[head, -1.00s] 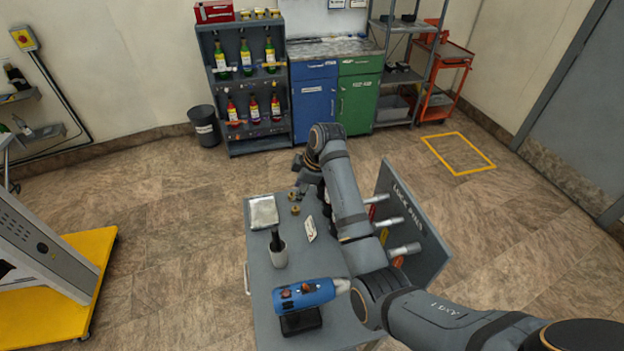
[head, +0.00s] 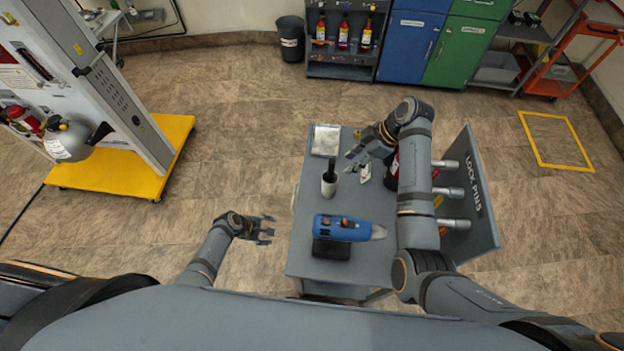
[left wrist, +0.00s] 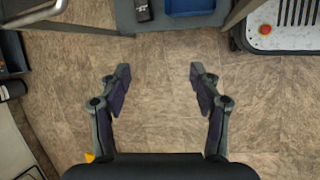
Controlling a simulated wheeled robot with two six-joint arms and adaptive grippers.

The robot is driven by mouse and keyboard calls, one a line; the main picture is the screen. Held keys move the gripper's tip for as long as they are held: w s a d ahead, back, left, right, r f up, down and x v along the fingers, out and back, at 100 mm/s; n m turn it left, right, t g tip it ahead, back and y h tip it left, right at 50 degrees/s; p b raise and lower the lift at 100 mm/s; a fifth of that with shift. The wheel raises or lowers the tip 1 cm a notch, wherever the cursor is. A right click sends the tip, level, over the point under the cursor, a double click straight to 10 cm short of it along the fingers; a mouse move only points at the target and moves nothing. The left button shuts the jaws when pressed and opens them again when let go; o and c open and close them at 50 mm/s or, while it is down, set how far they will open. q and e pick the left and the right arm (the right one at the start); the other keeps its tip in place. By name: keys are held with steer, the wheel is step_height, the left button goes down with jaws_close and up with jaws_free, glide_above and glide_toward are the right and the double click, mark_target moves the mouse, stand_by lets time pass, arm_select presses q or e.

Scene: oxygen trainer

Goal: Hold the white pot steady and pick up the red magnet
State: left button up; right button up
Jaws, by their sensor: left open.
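The white pot (head: 328,184) stands upright on the grey cart top (head: 300,254), with a dark stick-like thing rising from it. I cannot make out the red magnet for certain. My left gripper (head: 268,230) is open and empty, over the floor just left of the cart and apart from the pot. In the left wrist view its fingers (left wrist: 158,78) are spread with bare floor between them. My right gripper (head: 352,160) is over the cart, right of and behind the pot; its fingers look apart and empty.
A blue tool (head: 342,228) rests on a black stand in front of the pot. A silver tray (head: 326,140) lies behind it. The lock pins panel (head: 478,190) stands at the cart's right. A yellow-based trainer (head: 175,135) stands left, with open floor between.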

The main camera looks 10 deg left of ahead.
mark_target(323, 181)
arm_select(q)
steer(key=w+d+r+n+t+h, duration=0.1)
steer(key=w+d+r+n+h, duration=0.4)
steer(key=w+r, duration=0.7)
steer(key=d+r+h, duration=0.1)
steer(key=d+r, duration=0.2)
steer(key=s+d+r+h, duration=0.1)
steer(key=d+r, duration=0.1)
steer(key=d, duration=0.1)
steer(key=d+r+h, duration=0.1)
steer(key=d+r, duration=0.2)
steer(key=shift+s+d+r+t, duration=0.3)
steer(key=shift+d+r, duration=0.05)
steer(key=x, duration=1)
steer(key=shift+w+d, duration=0.15)
steer(key=shift+d, duration=0.05)
steer(key=c, duration=1.2)
steer(key=shift+c, duration=0.7)
